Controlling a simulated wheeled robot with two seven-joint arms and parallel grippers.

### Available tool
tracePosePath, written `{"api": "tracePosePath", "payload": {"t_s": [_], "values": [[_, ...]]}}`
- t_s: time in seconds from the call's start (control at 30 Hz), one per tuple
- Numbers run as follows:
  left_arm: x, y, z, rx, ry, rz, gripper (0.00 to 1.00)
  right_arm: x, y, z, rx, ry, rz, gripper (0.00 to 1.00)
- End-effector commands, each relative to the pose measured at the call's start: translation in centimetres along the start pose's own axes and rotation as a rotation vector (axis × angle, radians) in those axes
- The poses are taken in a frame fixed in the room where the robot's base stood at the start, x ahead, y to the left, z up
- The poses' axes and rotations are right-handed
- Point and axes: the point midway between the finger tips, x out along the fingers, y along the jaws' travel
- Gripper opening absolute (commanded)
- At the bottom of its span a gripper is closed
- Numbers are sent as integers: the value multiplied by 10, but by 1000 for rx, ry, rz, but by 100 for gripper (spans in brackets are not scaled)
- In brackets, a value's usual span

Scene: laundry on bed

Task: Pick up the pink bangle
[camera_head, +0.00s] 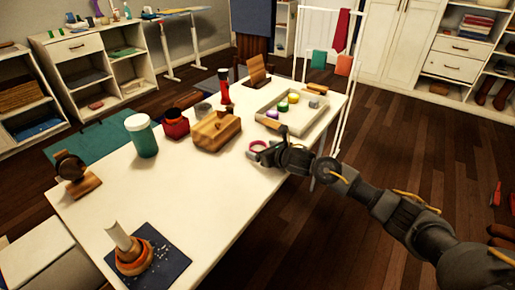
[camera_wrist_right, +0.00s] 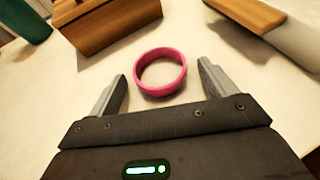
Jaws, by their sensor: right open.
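The pink bangle (camera_wrist_right: 160,73) lies flat on the white table and shows whole in the right wrist view, just ahead of and between my right gripper's fingertips. My right gripper (camera_wrist_right: 162,82) is open and empty, with one finger on each side of the bangle's near part, not visibly touching it. In the head view the bangle (camera_head: 257,146) is partly hidden by my right gripper (camera_head: 256,153), which reaches in from the right over the table. My left gripper is not in view.
A wooden box (camera_head: 216,131) stands left of the bangle. Behind it is a tray (camera_head: 298,121) with several coloured round items. A teal jar (camera_head: 141,136), a red pot (camera_head: 175,124) and a red bottle (camera_head: 224,88) stand farther off. The front middle of the table (camera_head: 195,190) is clear.

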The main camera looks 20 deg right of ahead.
Motion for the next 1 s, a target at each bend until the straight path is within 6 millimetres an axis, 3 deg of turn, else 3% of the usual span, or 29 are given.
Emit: {"api": "tracePosePath", "payload": {"t_s": [0.1, 0.47, 0.77, 1.0], "values": [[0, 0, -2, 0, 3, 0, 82, 0, 0, 0, 0, 0, 0, 83], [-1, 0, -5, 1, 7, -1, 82, 0, 0, 0, 0, 0, 0, 36], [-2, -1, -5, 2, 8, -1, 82, -2, 0, 6, -1, -2, 1, 36], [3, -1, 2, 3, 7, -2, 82, -19, 0, 47, -3, -5, 0, 36]]}}
